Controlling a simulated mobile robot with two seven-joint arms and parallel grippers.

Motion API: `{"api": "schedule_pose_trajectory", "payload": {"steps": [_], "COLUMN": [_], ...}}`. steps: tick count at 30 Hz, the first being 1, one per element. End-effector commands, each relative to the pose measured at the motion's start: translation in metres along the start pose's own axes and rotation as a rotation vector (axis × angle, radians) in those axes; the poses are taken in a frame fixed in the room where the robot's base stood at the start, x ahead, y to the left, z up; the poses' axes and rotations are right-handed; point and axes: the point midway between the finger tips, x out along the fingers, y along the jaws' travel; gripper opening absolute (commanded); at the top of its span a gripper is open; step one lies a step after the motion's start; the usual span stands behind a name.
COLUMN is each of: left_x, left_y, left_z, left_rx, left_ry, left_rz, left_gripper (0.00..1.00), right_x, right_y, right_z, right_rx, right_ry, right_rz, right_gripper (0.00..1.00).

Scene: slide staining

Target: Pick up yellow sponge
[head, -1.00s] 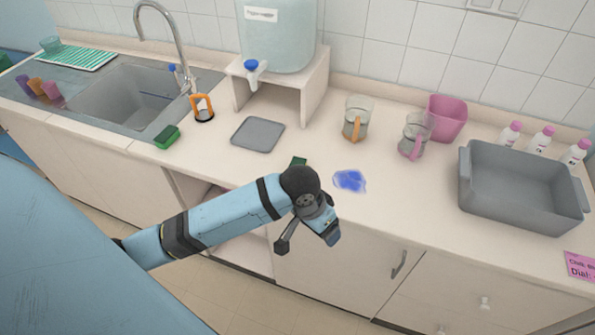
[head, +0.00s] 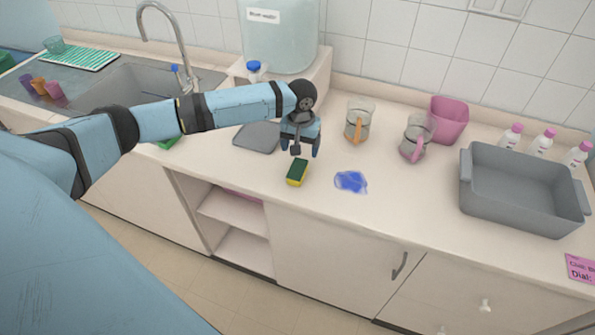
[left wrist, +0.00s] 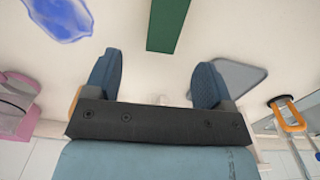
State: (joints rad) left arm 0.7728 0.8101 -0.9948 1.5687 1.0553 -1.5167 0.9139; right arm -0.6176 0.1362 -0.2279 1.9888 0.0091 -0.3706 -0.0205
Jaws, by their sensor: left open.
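The sponge (head: 297,172), yellow with a dark green top, lies on the counter near its front edge. In the left wrist view its green face (left wrist: 167,25) shows at the top, past the gap between the fingertips and partly cut off by the frame edge. My left gripper (head: 301,150) is open and empty, just behind the sponge and apart from it, with its fingers pointing down. Both fingers also show in the left wrist view (left wrist: 158,75). My right gripper is not in view.
A blue spill (head: 350,182) lies right of the sponge. A grey tray (head: 258,137) lies to its left, partly behind my arm. Two jugs, one with an orange handle (head: 356,121) and one with a pink handle (head: 416,138), stand behind. A grey tub (head: 521,204) stands at right.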

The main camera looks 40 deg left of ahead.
Motion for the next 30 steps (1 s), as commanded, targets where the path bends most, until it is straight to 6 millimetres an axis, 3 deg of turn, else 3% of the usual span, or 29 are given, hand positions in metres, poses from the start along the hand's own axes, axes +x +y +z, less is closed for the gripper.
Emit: {"api": "schedule_pose_trajectory", "payload": {"steps": [4, 11, 21, 29, 30], "left_x": [0.025, 0.041, 0.086, 0.09, 0.09], "left_y": [0.0, -0.001, -0.006, -0.006, -0.006], "left_z": [0.0, -0.001, -0.006, -0.006, -0.006], "left_rx": [0.002, 0.001, 0.002, 0.003, 0.003], "left_ry": [0.0, 0.001, 0.001, 0.002, 0.002], "left_rz": [-0.001, 0.0, 0.0, 0.0, 0.0], "left_gripper": [0.77, 0.77, 0.77, 0.77, 0.72], "right_x": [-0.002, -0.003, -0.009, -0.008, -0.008], "right_y": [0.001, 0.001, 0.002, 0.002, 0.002], "right_z": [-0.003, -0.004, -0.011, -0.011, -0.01], "right_rx": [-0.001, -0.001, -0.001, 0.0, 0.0], "right_ry": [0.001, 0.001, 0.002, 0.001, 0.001], "right_rz": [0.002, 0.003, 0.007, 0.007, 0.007], "right_gripper": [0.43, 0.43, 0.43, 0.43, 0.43]}}
